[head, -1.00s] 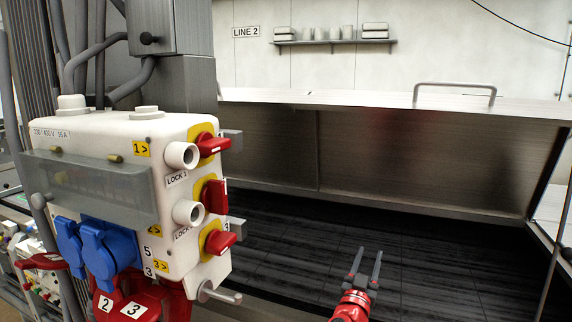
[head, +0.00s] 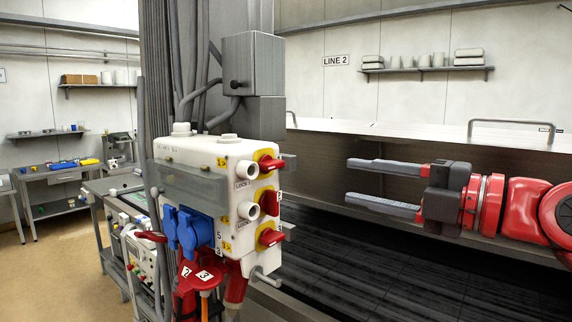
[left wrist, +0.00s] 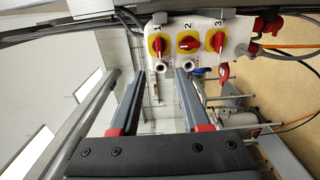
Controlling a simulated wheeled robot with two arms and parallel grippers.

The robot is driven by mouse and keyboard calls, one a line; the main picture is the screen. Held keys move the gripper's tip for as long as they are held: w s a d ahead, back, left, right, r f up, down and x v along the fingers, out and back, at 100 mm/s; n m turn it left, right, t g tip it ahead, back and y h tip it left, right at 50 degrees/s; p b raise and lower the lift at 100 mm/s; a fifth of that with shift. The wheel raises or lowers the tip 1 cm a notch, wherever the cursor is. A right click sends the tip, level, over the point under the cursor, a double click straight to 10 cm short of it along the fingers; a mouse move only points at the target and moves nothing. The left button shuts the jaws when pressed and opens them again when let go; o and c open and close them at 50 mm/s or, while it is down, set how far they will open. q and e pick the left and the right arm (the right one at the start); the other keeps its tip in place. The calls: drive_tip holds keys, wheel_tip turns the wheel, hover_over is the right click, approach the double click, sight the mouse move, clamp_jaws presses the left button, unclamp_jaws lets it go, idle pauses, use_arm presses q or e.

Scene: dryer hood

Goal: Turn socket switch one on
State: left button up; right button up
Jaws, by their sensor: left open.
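The white socket box (head: 225,155) stands left of centre in the head view. Switch one (head: 268,163), a red knob on a yellow plate, is its top switch; its handle lies roughly horizontal there. In the left wrist view the box is turned sideways, and switch one (left wrist: 157,44), under the number 1, is leftmost with its handle along the picture's vertical. My left gripper (head: 350,180) is open and empty, right of the box and apart from it, its fingers pointing at the switch side. In the left wrist view, its fingertips (left wrist: 160,75) lie below switch one. My right gripper is not visible.
Switch two (head: 267,202) and switch three (head: 270,237) sit below switch one. White round lock stubs (head: 249,210) stick out beside the switches. The steel hood (head: 400,135) lies behind my gripper.

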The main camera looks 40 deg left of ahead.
sight(277, 166)
use_arm(q)
drive_tip(key=a+p, duration=0.1)
drive_tip(key=a, duration=0.3)
drive_tip(key=a+p, duration=0.2)
drive_tip(key=a, duration=0.3)
drive_tip(key=w+a+p, duration=0.1)
drive_tip(key=a+p, duration=0.1)
drive_tip(key=a, duration=0.3)
drive_tip(key=shift+r, duration=0.15)
drive_tip(key=shift+a, duration=0.5)
clamp_jaws()
